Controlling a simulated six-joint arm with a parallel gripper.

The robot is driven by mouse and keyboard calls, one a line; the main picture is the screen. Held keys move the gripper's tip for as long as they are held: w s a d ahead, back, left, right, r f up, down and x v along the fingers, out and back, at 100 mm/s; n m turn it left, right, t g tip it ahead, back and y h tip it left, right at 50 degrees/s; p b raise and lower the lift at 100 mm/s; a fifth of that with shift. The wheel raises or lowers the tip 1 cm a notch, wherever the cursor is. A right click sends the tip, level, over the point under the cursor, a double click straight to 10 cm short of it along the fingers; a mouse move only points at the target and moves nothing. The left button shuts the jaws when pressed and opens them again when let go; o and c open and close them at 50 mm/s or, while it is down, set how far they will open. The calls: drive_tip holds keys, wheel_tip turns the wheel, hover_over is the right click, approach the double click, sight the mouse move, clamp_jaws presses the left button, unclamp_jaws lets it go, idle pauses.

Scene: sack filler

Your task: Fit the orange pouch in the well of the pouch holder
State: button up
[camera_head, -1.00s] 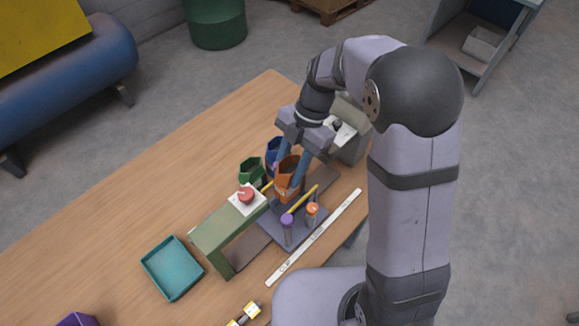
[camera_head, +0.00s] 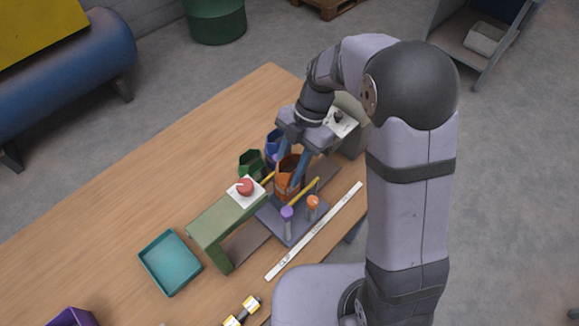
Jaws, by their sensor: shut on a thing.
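The orange pouch (camera_head: 285,187) is an open-topped orange container, upright in my gripper (camera_head: 291,172). My gripper's blue fingers are shut on it, one at its far left side and one at its right. The pouch is at the back of a slate-blue plate (camera_head: 290,230), which seems to be the pouch holder, with yellow bars (camera_head: 304,193) beside it. The well is hidden behind the pouch and fingers. I cannot tell whether the pouch's bottom is in the well or just above it.
Purple-capped (camera_head: 287,213) and orange-capped (camera_head: 313,201) posts stand at the plate's front. A green bench (camera_head: 222,222) with a red button (camera_head: 245,187) is to the left. Green (camera_head: 250,164) and blue (camera_head: 271,146) containers stand behind. A teal tray (camera_head: 171,262) lies front left.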

sight(298, 157)
drive_tip(key=shift+f, duration=0.2)
drive_tip(key=shift+f+b, duration=2.15)
drive_tip(key=shift+f, duration=0.15)
drive_tip(key=o, duration=1.3)
drive_tip(key=shift+s, duration=0.1)
drive_tip(key=shift+o, duration=0.2)
drive_tip(key=b+v, duration=0.2)
drive_tip(key=v, duration=0.5)
drive_tip(key=shift+d+r, duration=0.1)
drive_tip(key=shift+r, duration=0.1)
